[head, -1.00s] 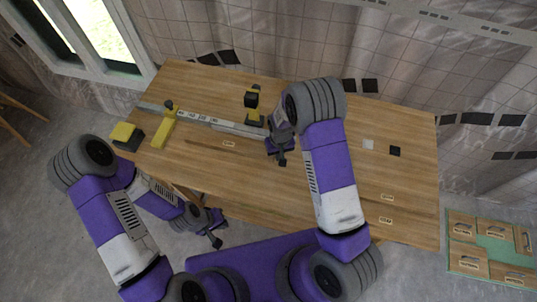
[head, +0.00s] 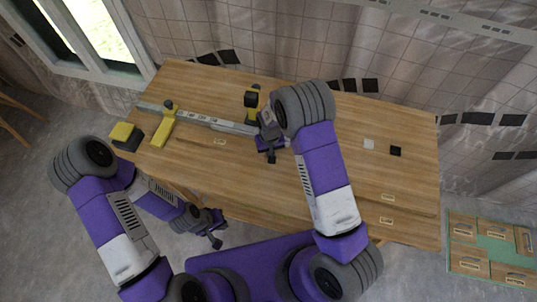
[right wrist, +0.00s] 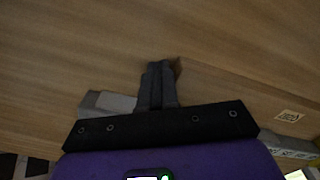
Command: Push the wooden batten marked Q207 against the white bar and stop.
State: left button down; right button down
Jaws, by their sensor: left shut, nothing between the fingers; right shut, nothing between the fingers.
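The wooden batten (head: 219,141) lies flat on the table and blends with its wood. Its pale label is too small to read in the head view; in the right wrist view the batten (right wrist: 230,88) shows at the right. The long white bar (head: 204,120) lies behind it, with a strip of table between them in the head view. My right gripper (head: 271,158) is shut and empty, low over the table at the batten's right end. In the right wrist view its fingers (right wrist: 156,68) are beside that end; contact is unclear. My left gripper (head: 217,241) is shut and empty, off the table's front edge.
Yellow clamps (head: 163,128) and (head: 251,98) stand at the bar. Two more labelled strips lie near the table's right front (head: 388,197). The middle table is clear.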

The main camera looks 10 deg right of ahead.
jog(key=shift+w+a+b, duration=0.15)
jog(key=shift+w+a, duration=0.2)
jog(key=shift+a, duration=0.3)
jog(key=shift+w+a+b, duration=0.1)
jog(key=shift+w+a, duration=0.25)
jog(key=shift+a, duration=0.3)
jog(key=shift+w+a+b, duration=0.15)
jog(key=shift+w+a, duration=0.2)
jog(key=shift+a, duration=0.3)
jog(key=shift+s+d, duration=0.5)
jog(key=shift+d, duration=0.4)
jog(key=shift+s+d, duration=0.5)
jog(key=shift+d, duration=0.4)
notch_tip(320, 180, up, 7)
jog(key=p, duration=0.4)
jog(key=shift+p, duration=0.4)
